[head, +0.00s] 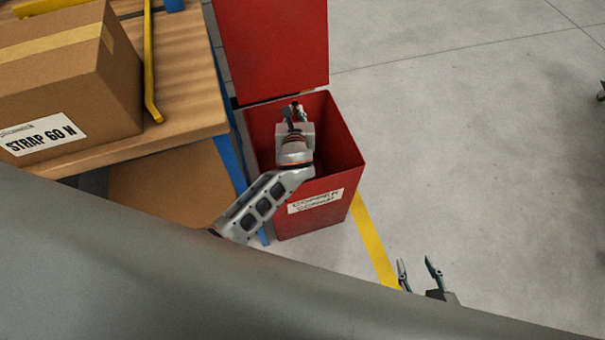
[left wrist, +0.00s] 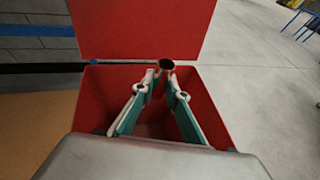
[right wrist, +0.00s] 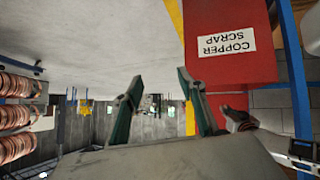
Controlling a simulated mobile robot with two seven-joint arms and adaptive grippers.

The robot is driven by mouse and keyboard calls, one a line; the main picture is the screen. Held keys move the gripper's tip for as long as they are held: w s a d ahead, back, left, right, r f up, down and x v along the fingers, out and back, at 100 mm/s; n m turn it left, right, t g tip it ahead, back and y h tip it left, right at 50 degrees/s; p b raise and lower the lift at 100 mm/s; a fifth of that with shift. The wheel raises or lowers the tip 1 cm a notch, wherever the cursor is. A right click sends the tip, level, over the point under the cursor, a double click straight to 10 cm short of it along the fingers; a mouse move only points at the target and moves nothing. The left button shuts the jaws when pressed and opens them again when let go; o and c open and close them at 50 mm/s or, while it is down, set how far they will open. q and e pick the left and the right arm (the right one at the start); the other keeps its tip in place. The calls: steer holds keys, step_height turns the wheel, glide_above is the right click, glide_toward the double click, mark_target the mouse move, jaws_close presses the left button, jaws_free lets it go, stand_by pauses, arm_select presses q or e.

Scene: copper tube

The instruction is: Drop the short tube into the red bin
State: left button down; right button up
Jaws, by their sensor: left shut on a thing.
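The red bin (head: 345,150) stands open beside the table, its lid (head: 272,40) raised at the back. It carries a "COPPER SCRAP" label. My left gripper (head: 296,112) is over the bin's opening in the head view. The bin's walls (left wrist: 215,105) surround the fingers in that view. The inside floor of the bin is mostly hidden. My right gripper (head: 418,272) is open and empty, in front of the bin to the right.
A wooden table (head: 185,65) with blue legs stands left of the bin, holding a cardboard box (head: 65,75) and a yellow bar (head: 150,70). A yellow floor line (head: 372,240) runs past the bin. The floor to the right is clear. Copper coils (right wrist: 15,115) show in the right wrist view.

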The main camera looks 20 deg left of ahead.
arm_select(q)
step_height(320, 180, down, 5)
steer(key=b, duration=0.4)
arm_select(e)
steer(key=shift+w+a, duration=0.55)
steer(key=shift+w, duration=0.25)
arm_select(q)
steer(key=shift+r, duration=0.1)
steer(key=c, duration=1.9)
jaws_free()
steer(key=shift+s, duration=0.1)
steer(key=v, duration=1.2)
